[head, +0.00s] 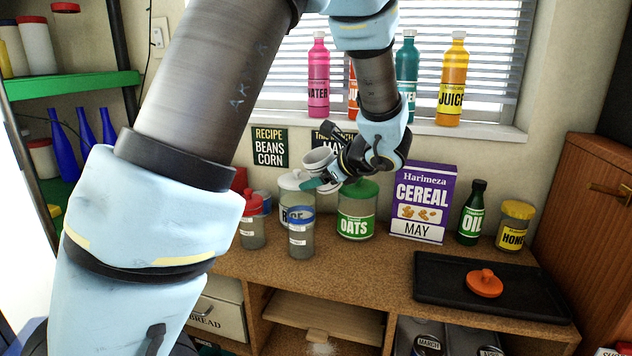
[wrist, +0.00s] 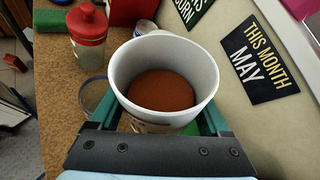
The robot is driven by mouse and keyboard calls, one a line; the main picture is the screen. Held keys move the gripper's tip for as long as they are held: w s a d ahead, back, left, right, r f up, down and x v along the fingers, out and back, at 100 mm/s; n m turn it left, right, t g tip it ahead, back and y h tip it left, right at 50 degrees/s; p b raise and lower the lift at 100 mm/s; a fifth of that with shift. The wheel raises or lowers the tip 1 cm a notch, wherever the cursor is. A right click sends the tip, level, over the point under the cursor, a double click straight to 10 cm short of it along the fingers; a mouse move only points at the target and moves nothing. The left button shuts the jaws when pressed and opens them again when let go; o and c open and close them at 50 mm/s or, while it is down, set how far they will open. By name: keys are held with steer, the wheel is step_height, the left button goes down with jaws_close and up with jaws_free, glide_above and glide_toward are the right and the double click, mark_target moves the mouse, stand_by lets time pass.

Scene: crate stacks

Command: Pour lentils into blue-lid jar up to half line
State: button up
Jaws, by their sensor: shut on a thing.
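My gripper (head: 328,174) is shut on a white cup (head: 318,160), held above the counter beside the green-lid oats jar. In the wrist view the cup (wrist: 118,72) is close to upright, with reddish-brown lentils (wrist: 162,90) inside, well below its rim.
A red-lid jar (head: 252,222) stands left of the blue-banded jar, a rice jar (head: 285,182) behind it. The oats jar (head: 357,215) and cereal box (head: 421,205) stand to the right. The counter's front strip is clear.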

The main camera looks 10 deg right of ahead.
steer(key=f+n+h+b, duration=0.1)
steer(key=b, duration=0.2)
steer(key=d+f+h+b, duration=0.1)
steer(key=f+b, duration=0.1)
steer(key=b, duration=0.2)
steer(key=shift+w+f+n, duration=0.1)
steer(key=shift+f+n, duration=0.2)
steer(key=shift+n, duration=0.1)
steer(key=shift+w+d+r+n+t+h+b, duration=0.15)
steer(key=shift+r+n+h+b, duration=0.35)
steer(key=shift+b, duration=1.7)
steer(key=shift+s+d+r+n+t+h+b, duration=0.1)
steer(key=shift+d+r+n+t+h+b, duration=0.35)
steer(key=shift+b, duration=1.7)
stand_by(2.5)
